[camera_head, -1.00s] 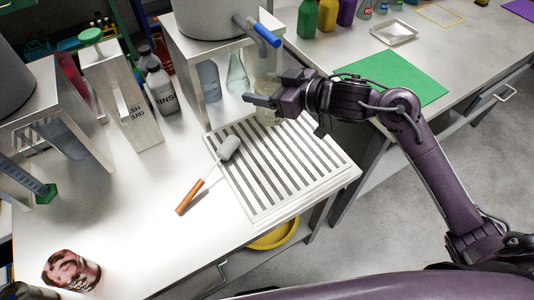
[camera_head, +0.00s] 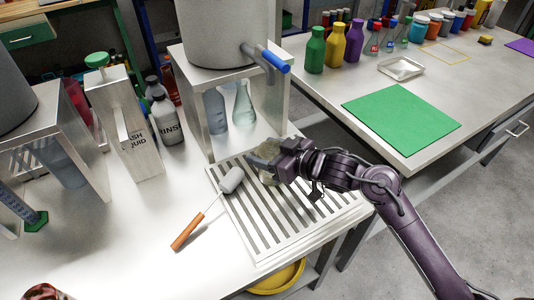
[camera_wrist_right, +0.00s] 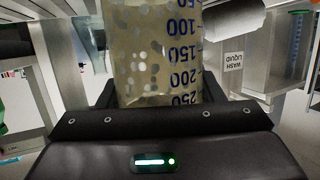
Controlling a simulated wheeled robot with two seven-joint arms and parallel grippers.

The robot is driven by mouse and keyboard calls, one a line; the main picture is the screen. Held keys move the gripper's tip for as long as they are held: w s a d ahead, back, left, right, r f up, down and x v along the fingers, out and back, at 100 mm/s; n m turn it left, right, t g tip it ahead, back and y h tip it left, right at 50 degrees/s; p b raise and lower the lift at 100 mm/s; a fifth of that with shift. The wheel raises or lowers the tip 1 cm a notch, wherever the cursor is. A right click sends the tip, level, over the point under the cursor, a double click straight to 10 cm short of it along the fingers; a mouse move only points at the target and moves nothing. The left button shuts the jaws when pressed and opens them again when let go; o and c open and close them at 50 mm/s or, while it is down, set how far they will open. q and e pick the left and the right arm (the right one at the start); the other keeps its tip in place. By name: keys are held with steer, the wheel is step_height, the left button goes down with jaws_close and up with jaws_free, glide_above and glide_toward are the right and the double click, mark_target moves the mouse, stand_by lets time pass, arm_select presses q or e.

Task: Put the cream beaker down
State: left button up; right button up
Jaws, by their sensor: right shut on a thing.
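The cream beaker (camera_head: 265,154) is a cloudy, see-through vessel with pale spots and blue volume marks; it fills the top middle of the right wrist view (camera_wrist_right: 155,50). My right gripper (camera_head: 274,160) is shut on it, with a finger on each side in the wrist view. Gripper and beaker are over the back part of the slatted rack (camera_head: 262,222). The gripper hides part of the beaker, and I cannot tell whether its base touches the slats. My left gripper is not in view.
A green mat (camera_head: 402,118) lies on the right bench.

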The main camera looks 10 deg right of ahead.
steer(key=shift+f, duration=0.15)
steer(key=o, duration=1)
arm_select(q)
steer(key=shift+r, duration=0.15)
arm_select(e)
steer(key=shift+o, duration=0.2)
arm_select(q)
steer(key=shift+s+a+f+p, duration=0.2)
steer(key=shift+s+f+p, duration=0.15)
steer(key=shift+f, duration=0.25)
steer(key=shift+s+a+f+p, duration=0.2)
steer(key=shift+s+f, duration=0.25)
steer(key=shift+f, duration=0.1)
arm_select(e)
steer(key=v, duration=1.2)
steer(key=shift+s+a, duration=0.1)
